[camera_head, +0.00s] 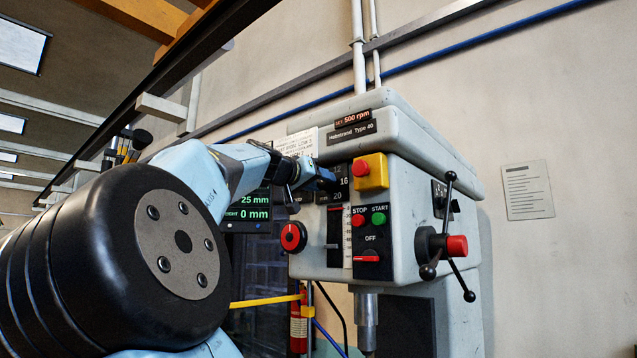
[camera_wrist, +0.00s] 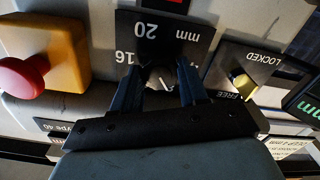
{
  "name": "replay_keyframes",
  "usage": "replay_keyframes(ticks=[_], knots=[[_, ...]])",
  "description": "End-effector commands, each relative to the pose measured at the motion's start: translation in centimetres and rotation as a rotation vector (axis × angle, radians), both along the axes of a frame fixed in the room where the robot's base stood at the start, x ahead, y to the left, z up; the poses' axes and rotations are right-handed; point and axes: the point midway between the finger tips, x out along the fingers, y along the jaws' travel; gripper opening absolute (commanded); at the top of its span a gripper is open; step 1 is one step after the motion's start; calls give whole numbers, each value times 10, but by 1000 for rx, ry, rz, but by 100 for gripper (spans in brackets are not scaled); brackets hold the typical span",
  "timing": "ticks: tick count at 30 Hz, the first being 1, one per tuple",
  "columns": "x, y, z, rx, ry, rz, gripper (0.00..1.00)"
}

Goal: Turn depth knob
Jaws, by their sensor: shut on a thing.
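The depth knob (camera_wrist: 165,84) is dark with a white pointer line. It sits on a black plate (camera_wrist: 190,32) marked 16, 20 and mm, upside down in the wrist view. My gripper (camera_wrist: 160,76) is shut on the knob, one dark finger on each side. The fingers hide much of the knob and part of the scale. In the head view my gripper (camera_head: 326,181) reaches the front of the grey drill press (camera_head: 405,190) from the left, and the knob is hidden behind it. The plate (camera_head: 340,190) shows there beside the gripper.
A yellow box with a red button (camera_head: 361,170) is close to my gripper; it also shows in the wrist view (camera_wrist: 68,58). A brass LOCKED/FREE lever (camera_wrist: 243,84) is on the other side.

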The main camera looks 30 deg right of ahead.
Motion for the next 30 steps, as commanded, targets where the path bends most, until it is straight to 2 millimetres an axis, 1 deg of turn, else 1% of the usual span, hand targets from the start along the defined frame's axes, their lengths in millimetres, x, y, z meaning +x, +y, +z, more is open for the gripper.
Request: replay_keyframes(ticks=[8, 21, 30], knots=[[1, 0, 1, -75, 205, 5, 13], [2, 1, 0, -216, 592, 7, 13], [3, 2, -1, -289, 788, 6, 13]])
